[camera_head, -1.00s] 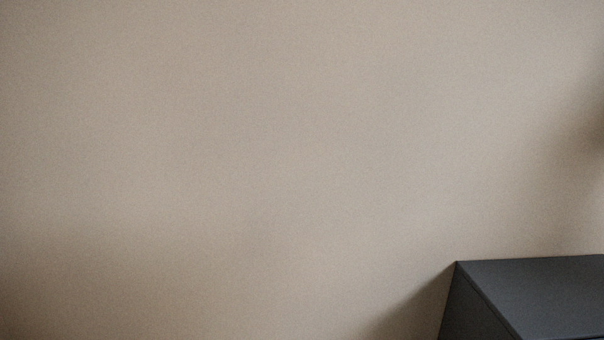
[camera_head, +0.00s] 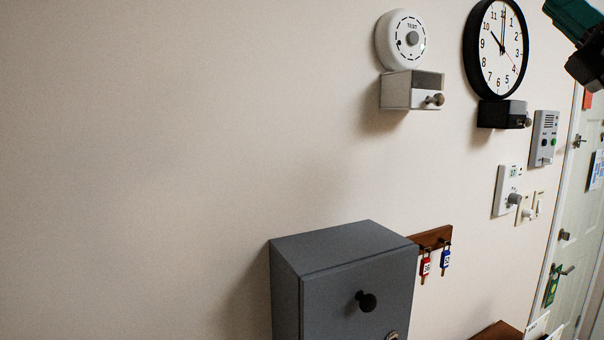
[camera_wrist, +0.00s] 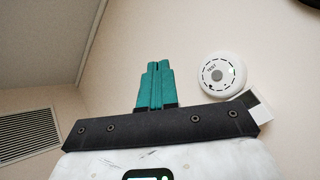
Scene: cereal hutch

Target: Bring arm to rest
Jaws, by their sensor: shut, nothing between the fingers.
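My gripper (camera_wrist: 156,86) shows in the wrist view with its two teal fingers together and nothing between them. It points up along the wall towards the ceiling, clear of any surface. In the head view, a teal and black part of my arm (camera_head: 582,30) enters at the top right corner, in front of the wall and door side. The fingertips cannot be made out there.
A grey cabinet (camera_head: 345,275) with a black knob is at bottom centre. The wall holds a smoke alarm (camera_head: 402,40), a clock (camera_head: 497,50), small drawer boxes, switches and a key rack (camera_head: 432,236). A door (camera_head: 580,220) is at right. The left wall is bare.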

